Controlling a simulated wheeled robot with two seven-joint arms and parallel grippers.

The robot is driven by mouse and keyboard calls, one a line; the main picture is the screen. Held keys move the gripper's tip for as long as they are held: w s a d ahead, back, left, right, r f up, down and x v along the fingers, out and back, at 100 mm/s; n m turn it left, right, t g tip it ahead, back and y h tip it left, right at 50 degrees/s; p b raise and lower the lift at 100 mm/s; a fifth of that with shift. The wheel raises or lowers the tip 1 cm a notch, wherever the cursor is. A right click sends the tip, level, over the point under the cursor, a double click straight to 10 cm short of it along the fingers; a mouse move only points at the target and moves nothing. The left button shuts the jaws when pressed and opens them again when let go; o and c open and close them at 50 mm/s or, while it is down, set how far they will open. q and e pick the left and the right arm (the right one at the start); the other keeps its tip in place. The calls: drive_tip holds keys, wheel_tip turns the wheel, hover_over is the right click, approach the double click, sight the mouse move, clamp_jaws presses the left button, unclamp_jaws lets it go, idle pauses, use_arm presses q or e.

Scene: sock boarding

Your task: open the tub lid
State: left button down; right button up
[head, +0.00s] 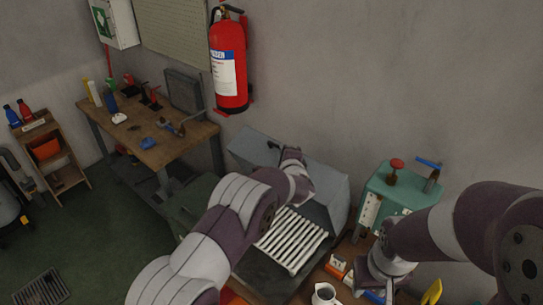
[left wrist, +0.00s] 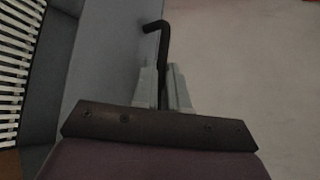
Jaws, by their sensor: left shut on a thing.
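The grey tub (head: 338,205) stands against the wall in the head view. A grey panel, seemingly its lid (head: 250,149), is at the back with a black bent handle (head: 273,146). White slats (head: 290,241) show uncovered in front of it. My left arm reaches across the tub and hides its own fingers in the head view. In the left wrist view my left gripper (left wrist: 163,88) is shut on the black handle (left wrist: 158,35), whose bent end sticks out beyond the fingers. My right gripper (head: 376,285) hangs at the lower right, away from the tub; its finger gap is unclear.
A green machine (head: 395,190) with a red knob stands right of the tub. Small boxes (head: 337,266) and a white jug (head: 324,295) sit near my right gripper. A red fire extinguisher (head: 229,65) hangs above. A wooden workbench (head: 175,148) stands at the left.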

use_arm(q)
drive_tip(key=shift+w+d+r+p, duration=0.25)
drive_tip(key=shift+w+d, duration=0.2)
drive_tip(key=shift+w, duration=0.15)
drive_tip(key=shift+w+d+r+p, duration=0.25)
drive_tip(key=shift+w+d, duration=0.2)
drive_tip(key=shift+w, duration=0.15)
drive_tip(key=shift+w+d, duration=0.25)
drive_tip(key=shift+w, duration=0.1)
